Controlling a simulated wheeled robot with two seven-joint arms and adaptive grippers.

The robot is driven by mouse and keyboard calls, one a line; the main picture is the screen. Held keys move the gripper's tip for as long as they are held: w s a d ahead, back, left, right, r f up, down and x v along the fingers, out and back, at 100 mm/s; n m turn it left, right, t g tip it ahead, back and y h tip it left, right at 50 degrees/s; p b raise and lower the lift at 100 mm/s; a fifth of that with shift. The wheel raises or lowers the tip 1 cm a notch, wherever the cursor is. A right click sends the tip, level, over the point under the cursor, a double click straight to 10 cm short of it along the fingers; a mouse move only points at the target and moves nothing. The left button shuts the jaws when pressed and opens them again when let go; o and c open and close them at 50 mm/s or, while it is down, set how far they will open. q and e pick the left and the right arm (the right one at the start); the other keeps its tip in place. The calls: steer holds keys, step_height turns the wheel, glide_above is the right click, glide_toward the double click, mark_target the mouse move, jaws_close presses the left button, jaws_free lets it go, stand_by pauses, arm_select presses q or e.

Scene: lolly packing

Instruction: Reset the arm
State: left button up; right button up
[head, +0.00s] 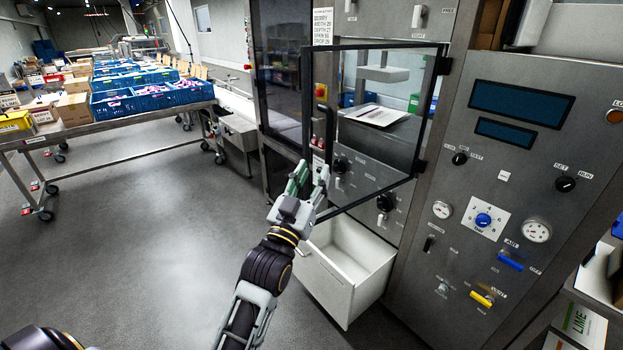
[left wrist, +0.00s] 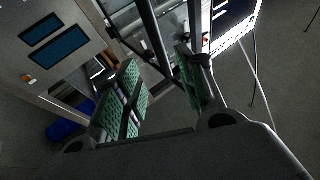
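My left gripper (head: 313,167) is in the middle of the head view, by the lower left corner of the open glass door (head: 388,47) of the grey machine. Its green-padded fingers stand apart. The left wrist view also shows the open left gripper (left wrist: 158,60), with dark bars of the door frame or handle behind or between the fingers. I cannot tell whether they touch. No object is held. The door's dark handle (head: 329,128) is just above the fingertips. My right gripper is not in view.
A white drawer (head: 324,282) stands pulled out below my left gripper. The machine's panel (head: 470,190) with knobs and gauges fills the right side. A wheeled table (head: 115,122) with blue crates (head: 115,106) stands at the far left. The floor at left is clear.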

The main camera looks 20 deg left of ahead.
arm_select(q)
steer(key=shift+s+f, duration=0.1)
steer(key=shift+s, duration=0.1)
stand_by(0.6)
